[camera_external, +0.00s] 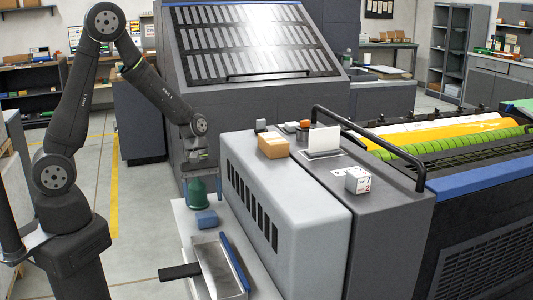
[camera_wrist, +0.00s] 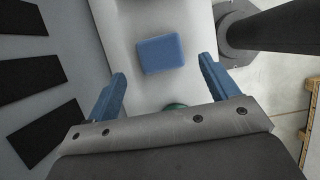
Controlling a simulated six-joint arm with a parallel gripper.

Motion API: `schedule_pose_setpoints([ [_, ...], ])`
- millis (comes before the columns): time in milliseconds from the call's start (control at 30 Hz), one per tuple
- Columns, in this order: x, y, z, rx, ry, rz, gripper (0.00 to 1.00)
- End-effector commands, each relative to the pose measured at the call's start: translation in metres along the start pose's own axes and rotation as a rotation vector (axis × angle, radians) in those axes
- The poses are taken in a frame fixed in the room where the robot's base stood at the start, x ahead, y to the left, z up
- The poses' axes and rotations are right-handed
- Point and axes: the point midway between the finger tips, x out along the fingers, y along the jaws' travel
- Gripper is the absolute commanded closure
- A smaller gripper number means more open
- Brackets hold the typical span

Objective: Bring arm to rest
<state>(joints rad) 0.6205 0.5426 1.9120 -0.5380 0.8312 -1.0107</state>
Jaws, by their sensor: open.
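My gripper (camera_external: 202,172) hangs from my arm over the narrow light grey bench (camera_external: 190,232) beside the press. In the wrist view its two blue fingers (camera_wrist: 162,72) are spread apart, with nothing held between their tips. A dark green container (camera_external: 204,191) stands just below the gripper in the external view. In the wrist view only a small green edge (camera_wrist: 175,106) shows past the gripper body. Whether the fingers touch it cannot be told. A blue block, like a sponge (camera_external: 207,219), lies on the bench and shows beyond the fingertips in the wrist view (camera_wrist: 160,54).
A metal tray (camera_external: 216,266) with a dark handle (camera_external: 180,271) lies at the bench's near end. Open floor lies left of the bench.

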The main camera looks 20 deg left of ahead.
Motion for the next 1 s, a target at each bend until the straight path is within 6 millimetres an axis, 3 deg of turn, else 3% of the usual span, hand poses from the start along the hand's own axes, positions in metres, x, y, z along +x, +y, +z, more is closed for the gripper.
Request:
schedule_pose_setpoints([
  [367, 0.067, -0.001, 0.000, 0.001, 0.001, -0.005, 0.20],
  [667, 0.026, 0.001, 0.016, 0.003, 0.001, 0.004, 0.20],
  [1000, 0.015, -0.030, 0.070, 0.006, 0.001, 0.000, 0.20],
])
